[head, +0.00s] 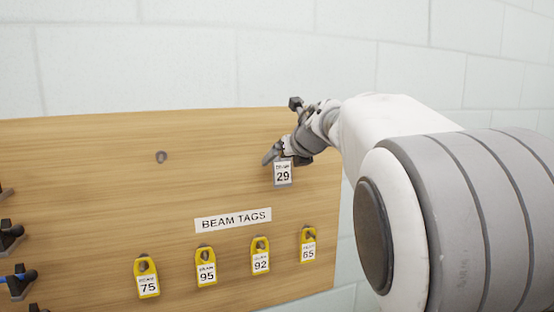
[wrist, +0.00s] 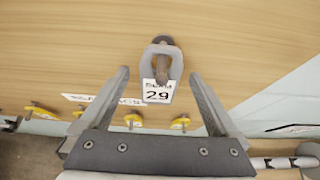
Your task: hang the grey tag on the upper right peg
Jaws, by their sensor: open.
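The grey tag (head: 282,174), marked 29, hangs at the upper right of the wooden board. In the wrist view the grey tag (wrist: 174,71) has its loop around the upper right peg (wrist: 162,49) and its white label faces me. My gripper (wrist: 160,80) is open, with one finger on each side of the tag and a gap to it on both sides. In the head view my gripper (head: 275,155) is just above the tag and hides the peg and the tag's top. The upper left peg (head: 161,157) is bare.
Several yellow tags, such as the one marked 95 (head: 206,273), hang on a lower row of pegs below the BEAM TAGS label (head: 233,220). Dark clips (head: 20,276) stick out at the board's left edge. The board (head: 90,160) is clear around the upper pegs.

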